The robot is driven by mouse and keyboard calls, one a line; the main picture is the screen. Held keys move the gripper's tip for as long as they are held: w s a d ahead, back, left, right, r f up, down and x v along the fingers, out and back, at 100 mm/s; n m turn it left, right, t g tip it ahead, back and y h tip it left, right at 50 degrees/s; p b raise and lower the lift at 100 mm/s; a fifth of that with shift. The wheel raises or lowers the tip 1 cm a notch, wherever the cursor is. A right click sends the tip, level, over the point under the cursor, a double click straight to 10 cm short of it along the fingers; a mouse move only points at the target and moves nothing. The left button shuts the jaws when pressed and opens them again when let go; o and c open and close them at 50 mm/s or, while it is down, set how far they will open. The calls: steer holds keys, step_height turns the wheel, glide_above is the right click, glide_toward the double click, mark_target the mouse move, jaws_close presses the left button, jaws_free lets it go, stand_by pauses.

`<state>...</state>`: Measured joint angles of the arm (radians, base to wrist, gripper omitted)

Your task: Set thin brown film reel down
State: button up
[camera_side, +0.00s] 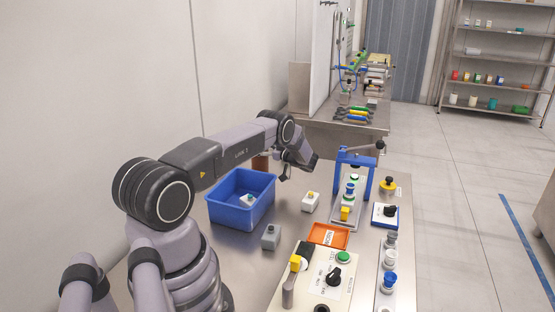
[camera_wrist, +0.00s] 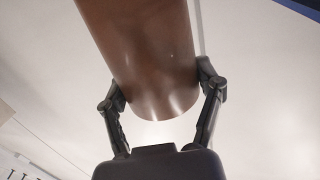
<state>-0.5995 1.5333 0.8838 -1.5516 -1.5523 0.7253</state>
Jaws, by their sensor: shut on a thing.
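The thin brown film reel (camera_wrist: 150,50) shows large in the wrist view as a smooth brown cylinder that runs out of the top of the picture. My gripper (camera_wrist: 164,88) has one finger on each side of it and is shut on it. In the side view a small brown piece (camera_side: 260,162) shows just under my forearm, behind the blue bin. It looks like the same reel, mostly hidden by my arm. My fingertips are not clear in the side view, and I cannot tell whether the reel touches the table.
The blue bin (camera_side: 214,210) holds a small pale part. A white block (camera_side: 310,202), a grey block (camera_side: 271,237), an orange tray (camera_side: 343,238), a blue frame (camera_side: 369,178) and a control panel (camera_side: 316,290) stand on the steel table.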

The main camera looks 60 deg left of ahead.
mark_target(265, 157)
steer(key=shift+f, duration=1.45)
steer(key=shift+f, duration=0.2)
steer(key=o, duration=1.2)
steer(key=shift+r, duration=0.15)
